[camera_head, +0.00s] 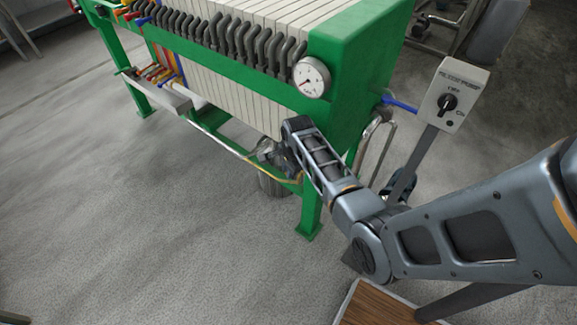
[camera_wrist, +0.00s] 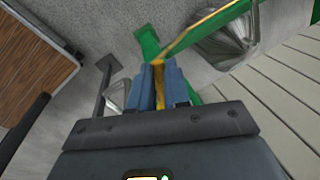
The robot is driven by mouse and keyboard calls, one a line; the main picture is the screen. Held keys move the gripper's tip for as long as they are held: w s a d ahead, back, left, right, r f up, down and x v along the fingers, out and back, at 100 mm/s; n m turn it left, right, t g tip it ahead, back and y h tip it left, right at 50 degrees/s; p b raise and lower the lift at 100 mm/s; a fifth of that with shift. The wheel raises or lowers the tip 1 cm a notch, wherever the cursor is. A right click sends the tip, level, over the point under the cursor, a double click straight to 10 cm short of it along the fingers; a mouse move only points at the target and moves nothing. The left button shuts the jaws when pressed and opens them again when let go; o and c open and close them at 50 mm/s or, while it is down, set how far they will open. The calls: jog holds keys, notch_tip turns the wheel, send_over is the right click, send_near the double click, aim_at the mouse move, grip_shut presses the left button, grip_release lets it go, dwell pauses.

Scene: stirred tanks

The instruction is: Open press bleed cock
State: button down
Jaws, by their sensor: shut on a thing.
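The green-framed filter press (camera_head: 345,45) fills the upper middle of the head view, with pale plates, hooked tubes and a round gauge (camera_head: 311,77) at its near end. My gripper (camera_wrist: 165,70) reaches below this end. In the wrist view its two blue-grey fingers are shut on a narrow yellow lever (camera_wrist: 159,85), seemingly the bleed cock's handle. The cock's body is hidden by the fingers. In the head view my arm hides most of the gripper and the lever. A blue lever (camera_head: 400,104) sticks out from the press's right side.
A grey control box (camera_head: 452,95) with a black knob stands on a post right of the press. A wood-topped surface (camera_head: 375,305) lies at the bottom. A yellow-edged green bar (camera_wrist: 210,28) runs close to the fingers. Open floor lies left.

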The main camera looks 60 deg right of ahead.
jog(key=shift+a, duration=0.1)
dwell(0.4)
jog(key=c, duration=1.1)
grip_release()
jog(key=shift+s+r, duration=0.1)
jog(key=shift+r, duration=0.05)
notch_tip(320, 180, up, 7)
jog(key=s, duration=0.1)
jog(key=shift+s+a+r+p, duration=0.15)
jog(key=shift+a+r+p, duration=0.05)
jog(key=shift+a+p, duration=0.15)
jog(key=shift+d, duration=0.1)
